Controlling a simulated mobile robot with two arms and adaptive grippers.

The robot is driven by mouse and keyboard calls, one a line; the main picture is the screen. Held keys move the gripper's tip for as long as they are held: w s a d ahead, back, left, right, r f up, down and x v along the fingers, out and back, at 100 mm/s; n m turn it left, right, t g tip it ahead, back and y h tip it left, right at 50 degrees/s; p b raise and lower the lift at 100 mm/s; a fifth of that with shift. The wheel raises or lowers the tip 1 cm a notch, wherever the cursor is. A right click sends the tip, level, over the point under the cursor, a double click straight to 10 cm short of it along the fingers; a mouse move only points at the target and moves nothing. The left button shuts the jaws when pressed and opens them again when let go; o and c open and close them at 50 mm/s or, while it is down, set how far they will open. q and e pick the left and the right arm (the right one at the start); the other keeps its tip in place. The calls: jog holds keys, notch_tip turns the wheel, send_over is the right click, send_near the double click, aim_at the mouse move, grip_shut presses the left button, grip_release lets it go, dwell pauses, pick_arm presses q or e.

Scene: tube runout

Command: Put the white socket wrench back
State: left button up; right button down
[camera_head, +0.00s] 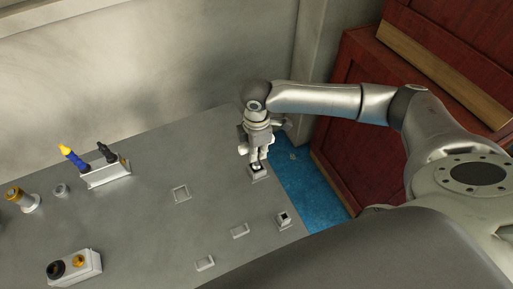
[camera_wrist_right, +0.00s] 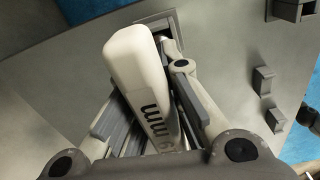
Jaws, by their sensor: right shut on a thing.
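The white socket wrench (camera_wrist_right: 142,75), with black "mm" lettering on its handle, is between the fingers of my right gripper (camera_wrist_right: 150,105). In the head view my right gripper (camera_head: 257,158) points down over a small square holder (camera_head: 260,178) near the table's right edge. The wrench is mostly hidden there by the fingers. In the wrist view a square holder with a dark opening (camera_wrist_right: 162,24) lies behind the handle. I cannot tell whether the wrench's lower end is inside it. My left gripper is out of view.
Other small holders (camera_head: 239,231) sit on the grey table (camera_head: 140,215). A rack (camera_head: 107,174) with blue-yellow and black tools stands at left. A white block (camera_head: 75,267) with round inserts is at front left. A red crate (camera_head: 345,150) stands right, beyond the blue floor (camera_head: 310,190).

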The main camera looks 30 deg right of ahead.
jog(key=shift+f+b, duration=0.3)
jog(key=shift+f, duration=0.75)
jog(key=c, duration=0.7)
grip_release()
jog(key=shift+r+p, duration=2.7)
jog(key=shift+p, duration=0.3)
jog(key=shift+r, duration=2.35)
